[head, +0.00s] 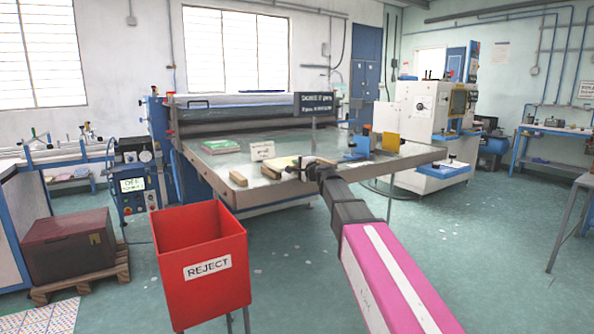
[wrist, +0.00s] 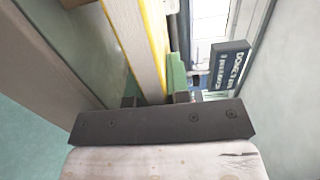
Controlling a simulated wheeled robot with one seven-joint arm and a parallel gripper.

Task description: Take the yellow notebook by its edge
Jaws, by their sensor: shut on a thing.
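The yellow notebook (head: 284,161) lies on the grey table of the large press, near its front edge. In the wrist view the notebook (wrist: 148,45) shows its pale page edge between yellow covers. My gripper (head: 313,171) is at the notebook's right side in the head view. In the wrist view its fingers (wrist: 158,99) stand either side of the notebook's edge, shut on it. A green thing (wrist: 176,77) lies against the notebook by the right finger. I cannot tell whether it is also between the fingers.
Wooden blocks (head: 238,178) lie near the notebook on the press table (head: 215,166). A small white sign (head: 262,151) stands behind it. A red reject bin (head: 203,262) stands in front.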

